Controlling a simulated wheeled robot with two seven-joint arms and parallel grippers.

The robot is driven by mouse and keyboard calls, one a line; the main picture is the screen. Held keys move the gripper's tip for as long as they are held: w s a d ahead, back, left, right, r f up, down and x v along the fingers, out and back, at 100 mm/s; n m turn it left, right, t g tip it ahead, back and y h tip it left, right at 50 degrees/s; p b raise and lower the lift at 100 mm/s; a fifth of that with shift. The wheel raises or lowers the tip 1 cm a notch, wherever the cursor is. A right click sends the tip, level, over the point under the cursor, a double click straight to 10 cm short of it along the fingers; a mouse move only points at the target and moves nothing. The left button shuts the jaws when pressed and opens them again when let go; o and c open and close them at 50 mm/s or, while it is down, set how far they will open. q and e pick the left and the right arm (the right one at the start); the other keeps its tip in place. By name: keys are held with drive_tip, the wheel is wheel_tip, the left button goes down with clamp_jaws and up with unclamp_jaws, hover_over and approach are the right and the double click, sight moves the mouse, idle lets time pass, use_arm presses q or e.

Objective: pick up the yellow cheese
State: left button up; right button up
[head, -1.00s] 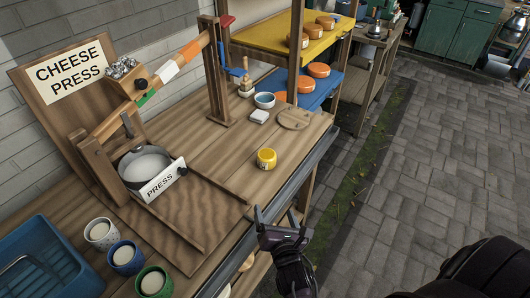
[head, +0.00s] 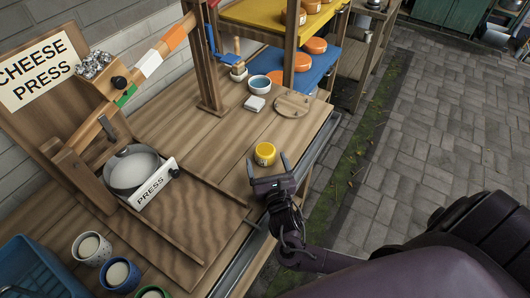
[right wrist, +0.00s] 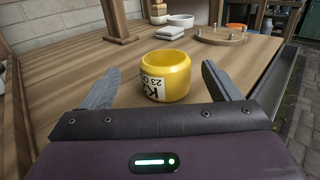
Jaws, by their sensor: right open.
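The yellow cheese (head: 265,154) is a small yellow cylinder with a white label, standing upright on the wooden bench near its front edge. In the right wrist view the yellow cheese (right wrist: 166,76) stands ahead, between and slightly beyond the two finger lines, with a label and dark print facing me. My right gripper (head: 267,165) is open and empty, just in front of the cheese. In the right wrist view its fingers (right wrist: 160,85) are spread on either side, with gaps to the cheese. My left gripper is out of view.
The cheese press (head: 131,169) stands on the left. Several cups (head: 92,248) and a blue crate (head: 32,270) are at lower left. The bench around the cheese is clear.

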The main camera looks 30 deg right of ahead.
sight(265, 149)
drive_tip(key=shift+w+d+r+p, duration=0.15)
drive_tip(key=shift+w+d+p, duration=0.05)
drive_tip(key=shift+w, duration=0.25)
drive_tip(key=shift+w+d+r+p, duration=0.15)
drive_tip(key=shift+w+d, duration=0.05)
drive_tip(key=shift+w, duration=0.2)
drive_tip(key=x, duration=0.2)
drive_tip(key=shift+w+d+f, duration=0.15)
drive_tip(key=shift+w, duration=0.1)
drive_tip(key=shift+w+d, duration=0.1)
drive_tip(key=shift+w, duration=0.2)
drive_tip(key=shift+w+f, duration=0.1)
drive_tip(key=shift+w, duration=0.05)
drive_tip(key=shift+c, duration=1.2)
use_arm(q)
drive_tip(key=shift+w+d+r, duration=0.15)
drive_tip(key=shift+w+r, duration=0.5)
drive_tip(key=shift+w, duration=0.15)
use_arm(e)
drive_tip(key=c, duration=1)
